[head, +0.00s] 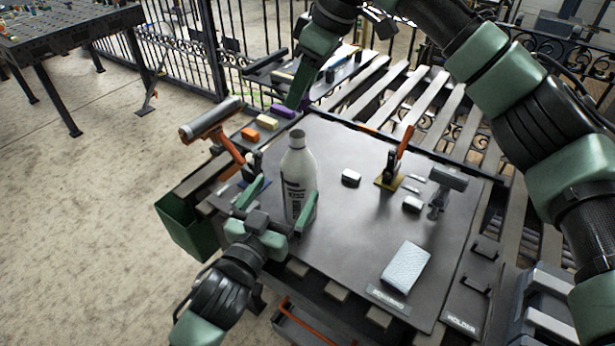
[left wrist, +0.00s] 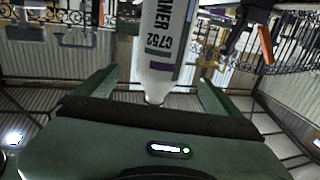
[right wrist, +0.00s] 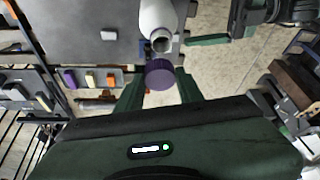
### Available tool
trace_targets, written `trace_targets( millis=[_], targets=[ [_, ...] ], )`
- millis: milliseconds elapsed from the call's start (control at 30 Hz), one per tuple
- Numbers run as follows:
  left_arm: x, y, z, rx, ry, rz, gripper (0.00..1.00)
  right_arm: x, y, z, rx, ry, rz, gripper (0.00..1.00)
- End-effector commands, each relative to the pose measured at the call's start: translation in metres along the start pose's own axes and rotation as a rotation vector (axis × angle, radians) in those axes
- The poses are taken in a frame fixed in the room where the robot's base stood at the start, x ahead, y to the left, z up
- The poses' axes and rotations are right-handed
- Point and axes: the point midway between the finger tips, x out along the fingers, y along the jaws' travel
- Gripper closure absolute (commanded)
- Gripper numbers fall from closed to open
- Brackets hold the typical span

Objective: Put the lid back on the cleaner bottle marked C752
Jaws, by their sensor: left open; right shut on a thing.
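The white cleaner bottle (head: 297,180) stands upright and uncapped on the grey table; its label in the left wrist view (left wrist: 163,45) appears to read C752. My left gripper (head: 279,203) is open around the bottle's lower body, one finger to each side. My right gripper (head: 296,103) is above and behind the bottle in the head view. In the right wrist view it is shut on a purple lid (right wrist: 160,74), apart from the open bottle mouth (right wrist: 162,44). The lid cannot be made out in the head view.
Orange, yellow and purple blocks (head: 267,122) line the table's far left edge, near an orange-handled roller (head: 212,122). A clamp with an orange handle (head: 395,160), a grey upright tool (head: 446,188) and a pale block (head: 405,267) are to the right.

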Motion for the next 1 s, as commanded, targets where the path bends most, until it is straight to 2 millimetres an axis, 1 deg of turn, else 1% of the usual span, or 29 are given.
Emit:
trace_targets(
  millis=[333, 467, 567, 900, 1000],
  targets=[
    [0.001, 0.0, 0.0, 0.0, 0.0, 0.0, 0.04, 0.0, 0.0, 0.0, 0.0, 0.0, 0.0, 1.0],
    [0.01, 0.0, 0.0, 0.0, 0.001, 0.0, 0.04, 0.0, 0.0, 0.0, 0.0, 0.0, 0.0, 1.0],
    [0.025, 0.0, -0.001, 0.0, 0.002, -0.001, 0.04, 0.0, 0.0, 0.0, 0.0, 0.0, 0.0, 1.0],
    [0.089, 0.0, -0.001, 0.001, 0.001, 0.0, 0.04, 0.0, 0.0, 0.0, 0.0, 0.0, 0.0, 1.0],
    [0.103, 0.0, 0.0, 0.0, 0.0, 0.0, 0.04, 0.0, 0.0, 0.0, 0.0, 0.0, 0.0, 1.0]
  ],
)
